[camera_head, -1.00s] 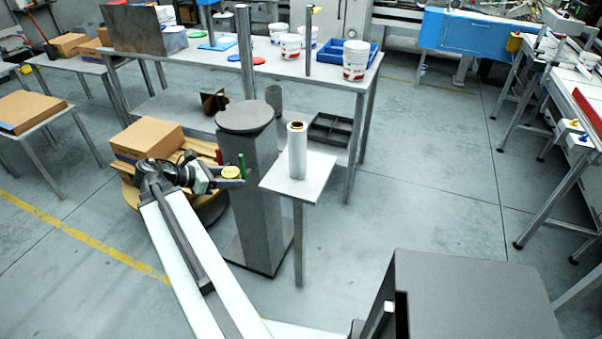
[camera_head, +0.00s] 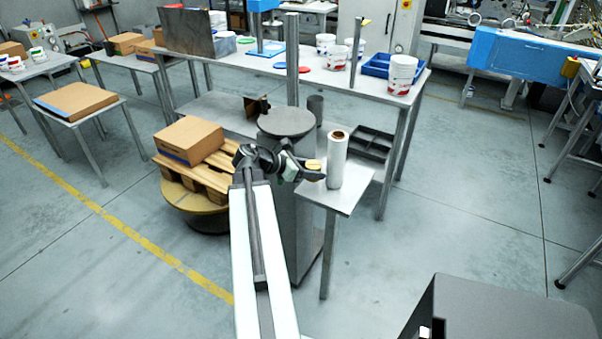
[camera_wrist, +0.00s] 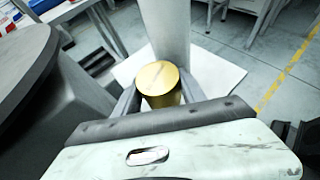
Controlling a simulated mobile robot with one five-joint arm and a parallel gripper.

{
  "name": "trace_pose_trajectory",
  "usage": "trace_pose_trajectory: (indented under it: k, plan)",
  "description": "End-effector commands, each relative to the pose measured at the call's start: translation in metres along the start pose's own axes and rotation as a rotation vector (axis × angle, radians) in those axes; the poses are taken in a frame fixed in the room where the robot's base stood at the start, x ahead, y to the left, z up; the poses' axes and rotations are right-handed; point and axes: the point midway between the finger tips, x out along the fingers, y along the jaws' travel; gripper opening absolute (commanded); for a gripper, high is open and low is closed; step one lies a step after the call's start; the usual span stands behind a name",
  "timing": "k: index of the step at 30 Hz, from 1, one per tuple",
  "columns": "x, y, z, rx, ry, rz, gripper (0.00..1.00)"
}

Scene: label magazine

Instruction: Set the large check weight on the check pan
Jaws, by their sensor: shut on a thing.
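The brass-coloured round weight (camera_wrist: 158,82) sits between the two fingers of my gripper (camera_wrist: 158,98), which is shut on it. In the head view my gripper (camera_head: 314,174) holds the weight (camera_head: 314,164) at the left side of a small white table, just left of a white roll. I cannot tell how high the weight is above the table. A round grey plate on a grey column (camera_head: 286,121), perhaps the check pan, is bare and lies behind and left of my gripper. A dark round edge (camera_wrist: 28,62), likely that plate, shows at left in the wrist view.
The white roll (camera_head: 337,160) stands upright on the small table (camera_head: 345,200), close to the weight. A long bench (camera_head: 345,82) with tubs and a blue tray (camera_head: 385,66) stands behind. A pallet (camera_head: 195,172) with a carton (camera_head: 188,140) is at left. Open floor lies at right.

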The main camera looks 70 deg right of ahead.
Motion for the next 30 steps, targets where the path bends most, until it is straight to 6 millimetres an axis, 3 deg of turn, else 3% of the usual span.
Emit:
trace_pose_trajectory:
  k: [5, 13, 25, 26, 28, 30]
  plan:
    - [0.003, 0.0, 0.0, -0.001, -0.003, 0.0, 0.0]
    - [0.02, 0.0, -0.031, -0.001, -0.003, 0.0, 0.0]
    - [0.021, 0.0, -0.032, -0.001, -0.003, -0.001, 0.0]
    - [0.021, 0.0, -0.033, 0.0, 0.0, -0.001, 0.51]
    - [0.02, 0.0, -0.032, 0.0, 0.0, -0.001, 0.7]
    - [0.02, 0.0, -0.032, 0.0, 0.0, -0.001, 0.7]
